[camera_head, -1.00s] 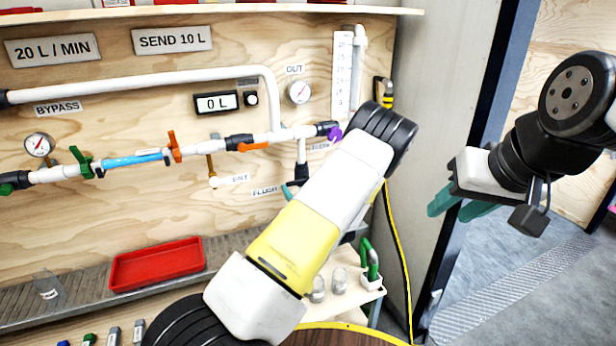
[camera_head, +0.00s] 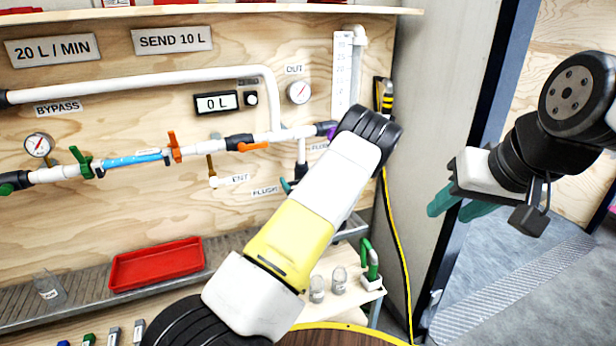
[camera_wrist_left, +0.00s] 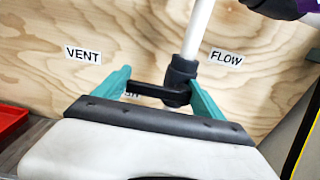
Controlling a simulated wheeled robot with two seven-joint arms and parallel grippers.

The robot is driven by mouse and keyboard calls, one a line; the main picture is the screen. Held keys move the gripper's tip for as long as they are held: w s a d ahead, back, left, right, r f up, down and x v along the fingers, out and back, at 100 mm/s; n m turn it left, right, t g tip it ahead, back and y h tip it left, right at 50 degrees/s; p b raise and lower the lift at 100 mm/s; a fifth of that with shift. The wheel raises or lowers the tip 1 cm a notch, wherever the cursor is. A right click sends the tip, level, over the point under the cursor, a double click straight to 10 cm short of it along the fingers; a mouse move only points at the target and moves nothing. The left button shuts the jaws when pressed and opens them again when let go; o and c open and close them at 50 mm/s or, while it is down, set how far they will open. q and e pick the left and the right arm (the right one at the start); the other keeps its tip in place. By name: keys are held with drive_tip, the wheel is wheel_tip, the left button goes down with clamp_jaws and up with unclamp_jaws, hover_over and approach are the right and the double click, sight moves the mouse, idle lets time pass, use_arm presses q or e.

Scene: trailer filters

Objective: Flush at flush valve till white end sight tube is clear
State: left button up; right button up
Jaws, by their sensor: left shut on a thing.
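The flush valve (camera_wrist_left: 181,75) is a black fitting under a white pipe, with a black bar reaching left from it. In the left wrist view my left gripper (camera_wrist_left: 160,90) has its teal fingers on either side of this bar, shut on it. The "FLUSH" label (camera_head: 264,191) shows in the head view, where my arm hides most of the left gripper and the valve. A sight tube (camera_head: 133,160) with blue and pale streaks sits between green and orange handles. My right gripper (camera_head: 462,207) is open and empty at the right, away from the panel.
A red tray (camera_head: 156,264) and a small jar (camera_head: 48,287) are on the shelf. Two jars (camera_head: 328,287) and a green-handled fitting (camera_head: 371,262) stand on a white side ledge. The display (camera_head: 216,103) reads 0 L. A yellow hose (camera_head: 396,235) hangs by the grey wall.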

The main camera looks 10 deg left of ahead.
use_arm(q)
drive_tip(key=c, duration=0.5)
drive_tip(key=m, duration=0.2)
drive_tip(key=r+m, duration=0.1)
drive_tip(key=shift+w+d+m, duration=0.1)
drive_tip(key=shift+d+m, duration=0.15)
drive_tip(key=shift+m, duration=0.15)
drive_tip(key=m, duration=0.2)
drive_tip(key=r+m, duration=0.1)
drive_tip(key=shift+w+d+m, duration=0.25)
drive_tip(key=shift+d+m, duration=0.05)
drive_tip(key=shift+d, duration=0.05)
drive_tip(key=m, duration=0.3)
drive_tip(key=d+m, duration=0.1)
drive_tip(key=shift+w+r, duration=0.3)
drive_tip(key=shift+w, duration=0.05)
drive_tip(key=shift+w+d+m, duration=0.15)
drive_tip(key=shift+d+m, duration=0.1)
drive_tip(key=shift+m, duration=0.8)
drive_tip(key=shift+w+d+m, duration=0.15)
drive_tip(key=shift+d+m, duration=0.1)
drive_tip(key=shift+m, duration=0.8)
